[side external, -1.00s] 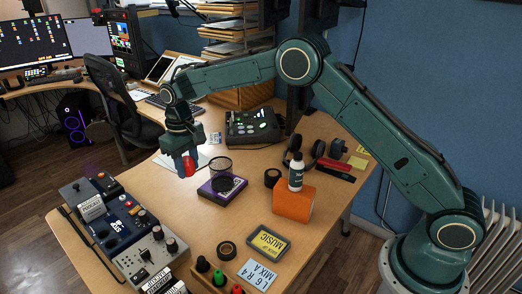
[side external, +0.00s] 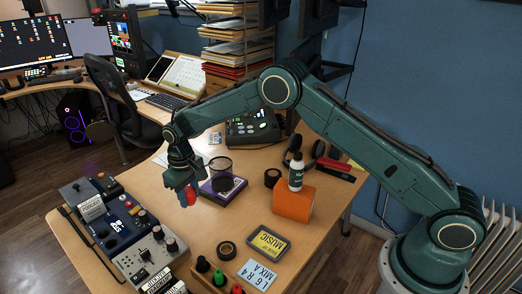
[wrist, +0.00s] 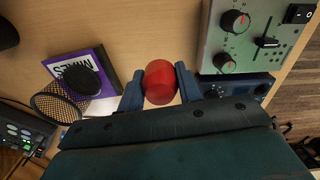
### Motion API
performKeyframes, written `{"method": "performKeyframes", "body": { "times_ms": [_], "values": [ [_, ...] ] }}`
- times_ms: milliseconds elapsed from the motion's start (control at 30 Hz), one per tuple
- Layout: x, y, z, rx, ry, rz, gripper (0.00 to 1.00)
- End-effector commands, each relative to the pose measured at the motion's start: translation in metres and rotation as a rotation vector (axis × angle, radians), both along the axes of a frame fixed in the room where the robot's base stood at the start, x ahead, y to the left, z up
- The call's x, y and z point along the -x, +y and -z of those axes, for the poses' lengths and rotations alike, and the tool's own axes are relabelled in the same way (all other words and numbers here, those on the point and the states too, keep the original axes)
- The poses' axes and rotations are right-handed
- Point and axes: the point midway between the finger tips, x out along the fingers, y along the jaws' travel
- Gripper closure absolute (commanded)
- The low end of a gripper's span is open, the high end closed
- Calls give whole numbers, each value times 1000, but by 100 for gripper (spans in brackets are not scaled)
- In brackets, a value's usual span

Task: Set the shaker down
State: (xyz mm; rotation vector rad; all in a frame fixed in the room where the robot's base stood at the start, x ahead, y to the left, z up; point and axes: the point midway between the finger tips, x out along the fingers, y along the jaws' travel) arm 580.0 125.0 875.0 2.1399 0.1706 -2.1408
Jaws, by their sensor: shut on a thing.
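The shaker is a small red rounded thing, seen between the fingers in the wrist view (wrist: 160,84). My gripper (side external: 187,197) is shut on it, with one blue-grey finger on each side. In the side view only part of the red shaker (side external: 190,195) shows; the rest is hidden by the fingers. The gripper points down over the wooden desk (side external: 190,232), left of the purple box. I cannot tell whether the shaker touches the desk.
A purple box (wrist: 109,84) with a black disc lies beside the gripper, next to a mesh round screen (wrist: 55,103). A grey mixer (side external: 148,257) and a blue unit (side external: 115,222) stand at left. An orange block (side external: 292,204) bears a bottle (side external: 296,172). Bare desk lies in front of the gripper.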

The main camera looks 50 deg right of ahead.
Motion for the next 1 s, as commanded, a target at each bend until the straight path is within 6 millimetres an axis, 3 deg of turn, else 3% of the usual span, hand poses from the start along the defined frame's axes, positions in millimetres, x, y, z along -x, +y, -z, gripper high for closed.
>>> {"method": "performKeyframes", "body": {
  "times_ms": [100,300,733,1000],
  "values": [
    [1,0,24,0,2,0,88],
    [0,0,53,0,1,0,88],
    [0,0,67,0,0,0,88],
    [0,0,97,0,1,0,88]
  ]
}}
